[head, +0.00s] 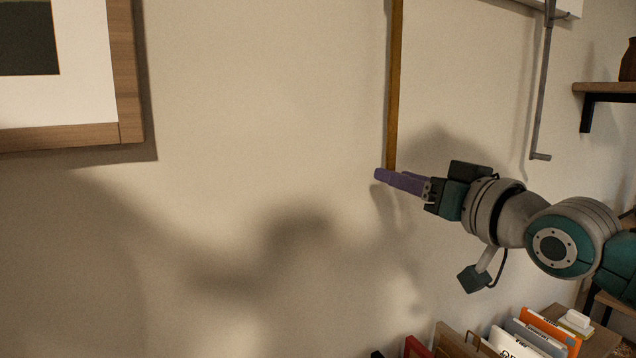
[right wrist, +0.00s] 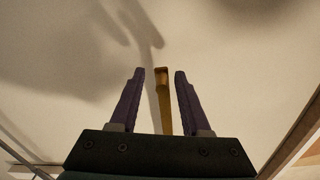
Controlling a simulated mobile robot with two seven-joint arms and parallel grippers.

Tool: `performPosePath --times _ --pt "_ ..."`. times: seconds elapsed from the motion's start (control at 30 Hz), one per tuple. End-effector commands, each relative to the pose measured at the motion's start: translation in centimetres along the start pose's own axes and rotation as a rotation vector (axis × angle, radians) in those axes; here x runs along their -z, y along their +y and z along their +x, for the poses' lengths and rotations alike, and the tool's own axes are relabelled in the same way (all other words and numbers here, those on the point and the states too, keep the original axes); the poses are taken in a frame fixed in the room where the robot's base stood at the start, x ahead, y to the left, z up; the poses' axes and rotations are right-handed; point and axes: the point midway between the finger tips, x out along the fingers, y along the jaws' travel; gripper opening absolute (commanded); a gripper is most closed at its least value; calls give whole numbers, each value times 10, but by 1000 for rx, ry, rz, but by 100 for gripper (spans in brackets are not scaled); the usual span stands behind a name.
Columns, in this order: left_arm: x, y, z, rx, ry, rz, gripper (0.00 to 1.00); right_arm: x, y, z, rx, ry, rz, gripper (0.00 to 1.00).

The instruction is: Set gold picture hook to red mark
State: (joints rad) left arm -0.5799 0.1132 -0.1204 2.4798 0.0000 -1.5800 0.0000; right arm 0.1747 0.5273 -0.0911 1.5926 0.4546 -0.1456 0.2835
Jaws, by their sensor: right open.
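The gold picture hook appears to be the long gold-brown strip (head: 396,80) hanging down the wall; its top is out of frame. In the right wrist view the strip (right wrist: 164,100) stands between the two purple fingers, its lower end near the fingertips. My right gripper (head: 392,177) is open around that lower end, with a gap on each side. In the head view the fingers hide the strip's bottom. No red mark shows in either view. My left gripper is not in view.
A grey rod (head: 543,90) with a bent foot hangs to the right, near a wall shelf (head: 606,88). A framed picture (head: 128,80) hangs at the upper left. Books (head: 540,335) stand below right. The wall between picture and strip is bare except for shadows.

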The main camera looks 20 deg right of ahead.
Motion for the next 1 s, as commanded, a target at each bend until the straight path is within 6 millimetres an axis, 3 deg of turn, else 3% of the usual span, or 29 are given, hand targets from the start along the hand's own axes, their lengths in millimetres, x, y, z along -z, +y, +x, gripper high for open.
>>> performPosePath --times 0.5,0.7,1.0 --pt "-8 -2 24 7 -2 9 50 -3 1 -81 -1 -3 -1 47" --pt "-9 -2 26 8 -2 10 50 -1 0 -92 0 -1 0 47" --pt "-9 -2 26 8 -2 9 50 0 0 -92 0 -1 0 47"
